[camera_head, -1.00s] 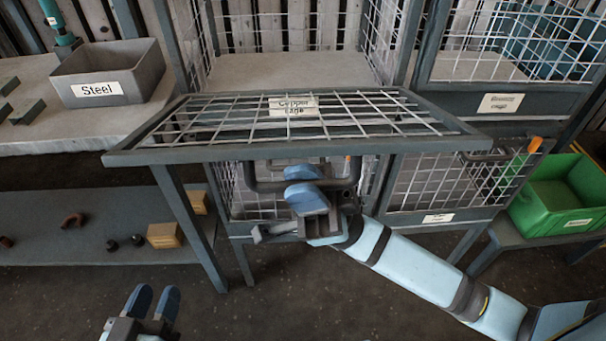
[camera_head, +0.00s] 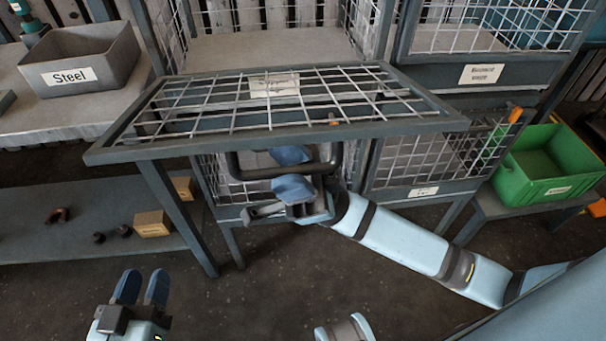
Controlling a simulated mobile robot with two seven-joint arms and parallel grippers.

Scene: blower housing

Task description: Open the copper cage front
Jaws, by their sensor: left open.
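The copper cage front (camera_head: 297,122) is a dark-framed wire mesh panel with a paper label. It stands out from the cage roughly level, like a shelf, with its far edge at the cage opening. Its dark handle (camera_head: 238,166) hangs below the near edge. My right gripper (camera_head: 291,172) is at this handle, one blue finger above the bar and one below, and looks closed on it. The frame's edge is just above it. My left gripper (camera_head: 141,288) is open and empty at the bottom left, over the floor and away from the panel.
A grey Steel bin (camera_head: 80,60) stands on the bench at left. A lower shelf (camera_head: 60,225) holds small parts and boxes. A second cage front (camera_head: 440,160) is at lower right, beside a green crate (camera_head: 548,180). The floor (camera_head: 270,290) is clear.

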